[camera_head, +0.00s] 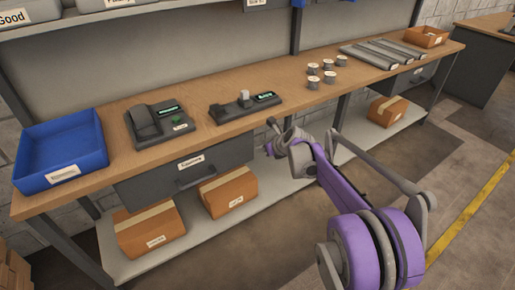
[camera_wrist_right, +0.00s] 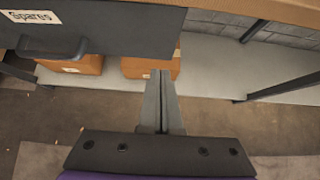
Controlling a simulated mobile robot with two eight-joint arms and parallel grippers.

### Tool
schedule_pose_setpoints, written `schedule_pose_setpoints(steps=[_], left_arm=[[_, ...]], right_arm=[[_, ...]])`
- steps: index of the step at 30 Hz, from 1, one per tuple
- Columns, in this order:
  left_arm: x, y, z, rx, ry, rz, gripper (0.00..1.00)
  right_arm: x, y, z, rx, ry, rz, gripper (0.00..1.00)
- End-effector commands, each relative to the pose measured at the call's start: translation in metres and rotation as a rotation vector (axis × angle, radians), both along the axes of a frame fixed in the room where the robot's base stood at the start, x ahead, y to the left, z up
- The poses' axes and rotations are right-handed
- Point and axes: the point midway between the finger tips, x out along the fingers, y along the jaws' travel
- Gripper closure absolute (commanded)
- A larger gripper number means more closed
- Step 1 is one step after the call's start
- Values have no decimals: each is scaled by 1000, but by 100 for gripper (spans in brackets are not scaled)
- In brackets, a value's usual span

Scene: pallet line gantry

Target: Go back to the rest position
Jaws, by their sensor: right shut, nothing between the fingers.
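My right gripper (camera_head: 271,135) is in front of the long workbench (camera_head: 290,101), near its front edge and apart from it. It is small and partly turned away in the head view. In the right wrist view its two fingers (camera_wrist_right: 160,74) are together with nothing between them, and they point towards the space under the bench. My purple and grey right arm reaches in from the lower right of the head view. My left gripper is not in view.
A dark drawer (camera_head: 186,171) with a handle hangs under the bench; a drawer (camera_wrist_right: 90,30) also shows in the wrist view. Cardboard boxes (camera_head: 228,191) stand on the lower shelf. A blue tray (camera_head: 92,120), two dark devices and several small cylinders are on top. The floor at right is clear.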

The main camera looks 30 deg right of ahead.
Motion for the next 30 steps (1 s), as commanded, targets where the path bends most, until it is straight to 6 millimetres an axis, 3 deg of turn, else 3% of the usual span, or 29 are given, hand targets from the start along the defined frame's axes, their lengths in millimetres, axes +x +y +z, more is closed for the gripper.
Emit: schedule_pose_setpoints(steps=[4, 12, 17, 20, 23, 30], left_arm=[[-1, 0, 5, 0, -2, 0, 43], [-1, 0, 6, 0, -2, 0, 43], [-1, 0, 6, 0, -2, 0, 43], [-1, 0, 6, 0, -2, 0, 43], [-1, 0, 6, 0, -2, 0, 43], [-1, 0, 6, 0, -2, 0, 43]], right_arm=[[-14, -1, 13, 0, 0, -1, 100], [-20, -1, 17, -3, 1, 4, 100], [-40, 25, 21, -129, 19, 146, 100], [-74, 61, 24, -327, 40, 374, 100], [-121, 100, 24, -572, 59, 674, 100], [-247, 164, 5, -1132, 53, 1437, 100]])
